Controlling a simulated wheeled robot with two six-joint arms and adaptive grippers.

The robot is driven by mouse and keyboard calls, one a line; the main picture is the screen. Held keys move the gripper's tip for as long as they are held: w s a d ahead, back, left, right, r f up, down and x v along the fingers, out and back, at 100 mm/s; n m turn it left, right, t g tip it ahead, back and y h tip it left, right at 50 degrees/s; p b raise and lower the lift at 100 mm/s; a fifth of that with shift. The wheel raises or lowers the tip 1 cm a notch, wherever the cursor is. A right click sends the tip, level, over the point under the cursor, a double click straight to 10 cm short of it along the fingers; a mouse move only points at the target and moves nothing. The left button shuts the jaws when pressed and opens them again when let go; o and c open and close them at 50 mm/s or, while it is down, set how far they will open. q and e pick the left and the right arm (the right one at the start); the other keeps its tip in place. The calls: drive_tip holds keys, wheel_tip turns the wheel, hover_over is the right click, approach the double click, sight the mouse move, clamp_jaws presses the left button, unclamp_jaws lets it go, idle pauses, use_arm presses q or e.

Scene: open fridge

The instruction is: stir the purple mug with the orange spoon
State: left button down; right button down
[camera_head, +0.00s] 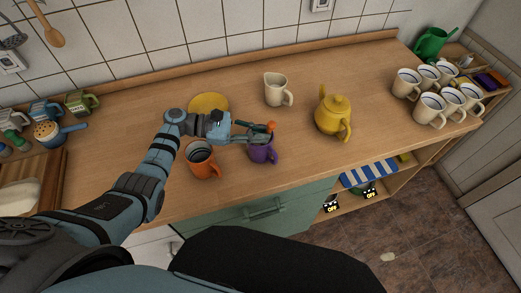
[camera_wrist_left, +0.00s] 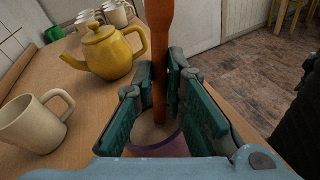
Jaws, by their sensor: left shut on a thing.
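The purple mug (camera_head: 262,152) stands upright on the wooden counter, just right of the orange mug. Its rim (camera_wrist_left: 185,147) shows below the fingers in the left wrist view. My left gripper (camera_head: 255,129) is over the purple mug and shut on the orange spoon (camera_head: 271,126). The spoon (camera_wrist_left: 160,60) stands nearly upright between the green finger pads in the left wrist view, its lower end going down into the mug opening. Its tip is hidden. My right gripper is not in view.
The orange mug (camera_head: 201,163) stands close on the left, with a yellow plate (camera_head: 208,102) behind it. A cream pitcher (camera_head: 276,90) and a yellow teapot (camera_head: 333,112) stand behind and to the right. The counter's front edge is close below the mugs.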

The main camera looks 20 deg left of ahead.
use_arm(q)
wheel_tip(320, 180, up, 11)
drive_tip(key=shift+r+p, duration=0.15)
drive_tip(key=shift+p, duration=0.2)
